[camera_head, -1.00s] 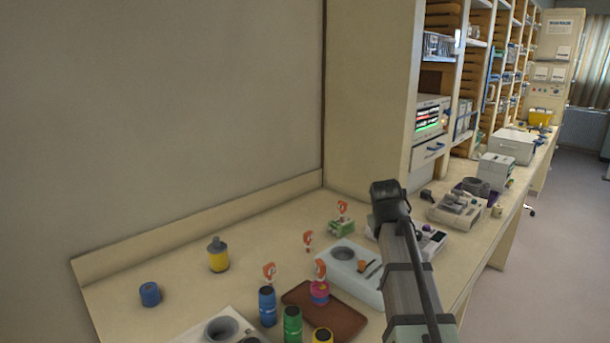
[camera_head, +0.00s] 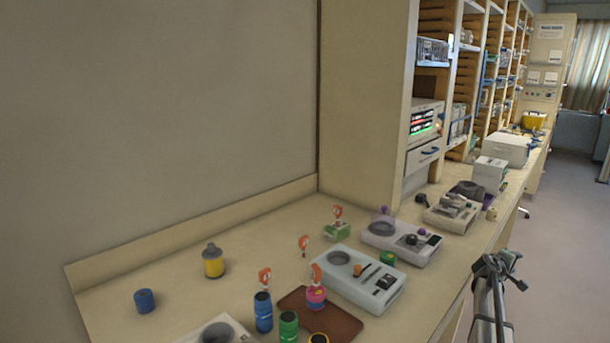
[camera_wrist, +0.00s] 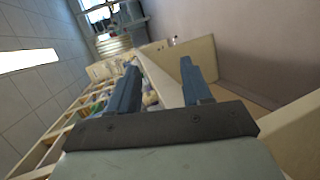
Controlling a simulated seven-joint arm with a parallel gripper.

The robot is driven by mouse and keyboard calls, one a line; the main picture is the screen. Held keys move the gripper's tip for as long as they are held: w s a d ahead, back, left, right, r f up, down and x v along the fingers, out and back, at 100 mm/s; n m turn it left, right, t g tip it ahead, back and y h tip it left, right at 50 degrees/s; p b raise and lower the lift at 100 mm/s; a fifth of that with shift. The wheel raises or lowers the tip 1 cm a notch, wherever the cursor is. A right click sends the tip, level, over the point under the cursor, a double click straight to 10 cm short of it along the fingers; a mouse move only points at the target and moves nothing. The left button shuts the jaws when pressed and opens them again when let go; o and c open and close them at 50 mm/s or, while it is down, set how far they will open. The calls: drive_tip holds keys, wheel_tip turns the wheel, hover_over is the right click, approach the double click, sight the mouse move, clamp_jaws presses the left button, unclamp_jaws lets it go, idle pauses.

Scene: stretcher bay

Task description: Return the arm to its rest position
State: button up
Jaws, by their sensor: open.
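My gripper (camera_wrist: 157,75) shows in the wrist view with its two blue-grey fingers spread apart and nothing between them. In the head view my arm (camera_head: 492,295) rises at the lower right, off the front edge of the counter (camera_head: 235,290). It is clear of the objects on the counter. The wrist view is tilted and shows shelves, ceiling and wall beyond the fingers.
On the counter stand a yellow bottle (camera_head: 213,263), a blue jar (camera_head: 145,300), a brown tray (camera_head: 345,325), a white device (camera_head: 352,283) and several jars. Shelves (camera_head: 466,60) rise behind. The floor (camera_head: 560,225) at right is open.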

drive_tip(key=s+a+f+n+y, duration=0.1)
drive_tip(key=s+a+f, duration=0.1)
drive_tip(key=f, duration=0.8)
drive_tip(key=s+a+f+n+y, duration=0.1)
drive_tip(key=a+f+y, duration=0.1)
drive_tip(key=f, duration=0.8)
drive_tip(key=s+a+f+m+g+y, duration=0.1)
drive_tip(key=s+a+f+g+y, duration=0.1)
drive_tip(key=s+a+f, duration=0.6)
drive_tip(key=s+a+f+m+g+y, duration=0.2)
drive_tip(key=s+a+f, duration=0.2)
drive_tip(key=a+f, duration=0.7)
drive_tip(key=s+a+f+m+g+y, duration=0.15)
drive_tip(key=s+a+f, duration=0.25)
drive_tip(key=s+a, duration=0.5)
drive_tip(key=s+a+f+g+y, duration=0.1)
drive_tip(key=s+a+f+g, duration=0.25)
drive_tip(key=s+a, duration=0.55)
drive_tip(key=s+a+m+g+y, duration=0.1)
drive_tip(key=s+a, duration=0.3)
drive_tip(key=s, duration=0.3)
drive_tip(key=s+a+g+y, duration=0.1)
drive_tip(key=s+a+g, duration=0.1)
drive_tip(key=s+a, duration=0.3)
drive_tip(key=s+a+f+m+g+y, duration=0.1)
drive_tip(key=s+a, duration=0.3)
drive_tip(key=s, duration=0.7)
drive_tip(key=shift+a+m, duration=0.2)
drive_tip(key=shift+m, duration=0.15)
drive_tip(key=shift+f, duration=0.1)
